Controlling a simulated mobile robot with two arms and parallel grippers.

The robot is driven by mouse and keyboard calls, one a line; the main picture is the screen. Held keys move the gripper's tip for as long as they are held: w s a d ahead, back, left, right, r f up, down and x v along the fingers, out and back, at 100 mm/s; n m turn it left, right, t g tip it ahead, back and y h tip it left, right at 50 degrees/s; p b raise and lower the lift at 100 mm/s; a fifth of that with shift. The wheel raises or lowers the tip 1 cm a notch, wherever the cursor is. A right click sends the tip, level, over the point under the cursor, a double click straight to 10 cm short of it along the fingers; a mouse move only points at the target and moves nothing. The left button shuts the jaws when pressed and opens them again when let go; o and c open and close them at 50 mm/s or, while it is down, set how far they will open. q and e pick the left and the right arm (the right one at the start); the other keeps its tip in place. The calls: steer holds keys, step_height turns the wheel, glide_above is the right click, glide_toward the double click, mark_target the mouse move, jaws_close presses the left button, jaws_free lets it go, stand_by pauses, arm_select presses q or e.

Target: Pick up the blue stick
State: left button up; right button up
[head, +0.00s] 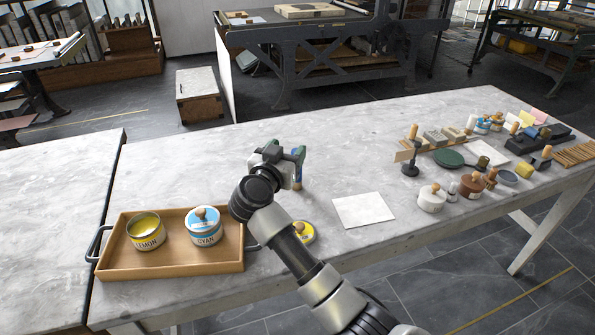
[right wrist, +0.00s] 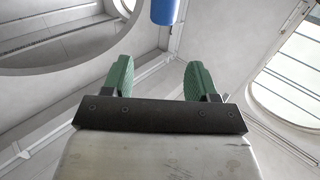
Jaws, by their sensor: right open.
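The blue stick (right wrist: 165,10) shows in the right wrist view as a blue cylinder at the top edge, beyond the gap between the fingertips and cut off by the frame. In the head view a small blue and tan piece of it (head: 297,184) shows just below my right gripper (head: 293,158); the gripper hides the rest. The right gripper is open, its green fingers (right wrist: 159,78) apart with nothing between them. It is over the marble table (head: 330,140), and I cannot tell whether it touches the stick. My left gripper is not in view.
A wooden tray (head: 170,264) with lemon (head: 146,237) and cyan (head: 205,233) tins stands at the left. A yellow tin (head: 302,233) is partly behind my right arm. A white sheet (head: 363,210) lies right of the gripper. Several tools and jars crowd the table's right end.

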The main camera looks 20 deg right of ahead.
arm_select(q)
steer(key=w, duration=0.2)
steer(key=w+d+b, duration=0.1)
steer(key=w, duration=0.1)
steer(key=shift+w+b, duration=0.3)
arm_select(e)
steer(key=w+d+f, duration=0.3)
steer(key=w+d, duration=0.1)
steer(key=w, duration=0.2)
steer(key=shift+d+f, duration=0.4)
steer(key=c, duration=0.9)
steer(key=shift+c, duration=0.6)
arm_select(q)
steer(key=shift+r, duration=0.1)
arm_select(e)
steer(key=shift+r, duration=0.15)
